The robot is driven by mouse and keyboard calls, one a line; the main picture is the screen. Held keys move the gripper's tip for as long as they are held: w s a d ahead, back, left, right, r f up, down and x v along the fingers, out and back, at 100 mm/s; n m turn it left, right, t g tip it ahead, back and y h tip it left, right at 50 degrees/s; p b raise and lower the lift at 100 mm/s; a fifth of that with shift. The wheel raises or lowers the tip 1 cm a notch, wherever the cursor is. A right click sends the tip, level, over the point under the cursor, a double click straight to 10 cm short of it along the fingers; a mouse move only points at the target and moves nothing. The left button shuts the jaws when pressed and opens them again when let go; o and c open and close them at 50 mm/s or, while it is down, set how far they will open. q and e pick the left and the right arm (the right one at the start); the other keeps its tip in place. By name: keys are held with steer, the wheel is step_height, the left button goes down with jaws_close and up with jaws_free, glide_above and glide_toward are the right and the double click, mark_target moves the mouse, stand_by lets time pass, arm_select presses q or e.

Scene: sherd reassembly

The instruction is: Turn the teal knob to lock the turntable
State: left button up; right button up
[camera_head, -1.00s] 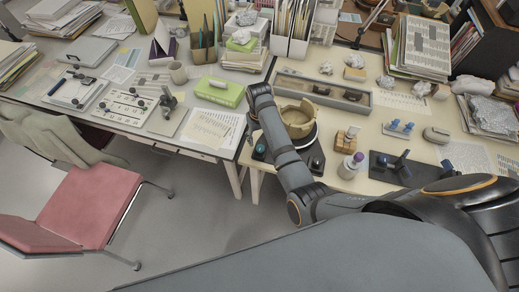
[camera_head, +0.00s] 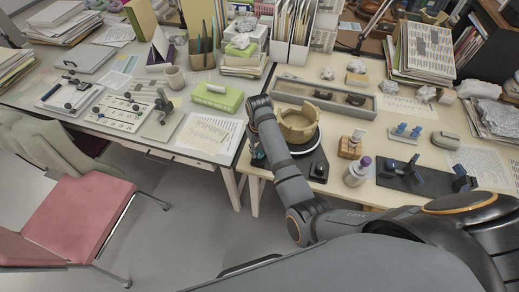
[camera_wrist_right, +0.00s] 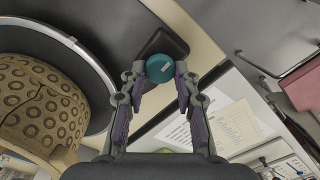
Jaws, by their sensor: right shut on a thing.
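The teal knob (camera_wrist_right: 160,68) sits on a dark block at the turntable's edge in the right wrist view. My right gripper (camera_wrist_right: 158,82) has its two fingertips on either side of the knob and is shut on it. The dark turntable (camera_wrist_right: 98,75) with its pale rim lies to the left, carrying a tan ring-patterned pot (camera_wrist_right: 40,105) with a visible crack. In the head view the broken-rimmed pot (camera_head: 298,124) stands on the turntable, and my right forearm hides most of the knob and gripper. My left gripper is not in view.
A grey tray (camera_head: 365,112) lies behind the pot. A green box (camera_head: 218,96) and papers (camera_head: 210,133) lie on the left desk.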

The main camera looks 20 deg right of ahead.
jaws_close()
steer(key=shift+r+m+p, duration=0.15)
steer(key=shift+m+p, duration=0.25)
steer(key=shift+p, duration=0.35)
steer(key=m+p, duration=0.6)
steer(key=p, duration=0.1)
steer(key=shift+s+m, duration=0.1)
steer(key=shift+m, duration=0.3)
steer(key=m+p, duration=0.3)
steer(key=m, duration=0.2)
steer(key=shift+s+d+p, duration=0.1)
steer(key=shift+p, duration=0.2)
arm_select(q)
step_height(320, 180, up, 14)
steer(key=p, duration=0.1)
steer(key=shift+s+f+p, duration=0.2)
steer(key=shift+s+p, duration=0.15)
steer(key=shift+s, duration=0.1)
arm_select(e)
steer(key=m, duration=0.5)
steer(key=shift+f, duration=0.25)
steer(key=shift+m, duration=0.3)
steer(key=shift+s, duration=0.1)
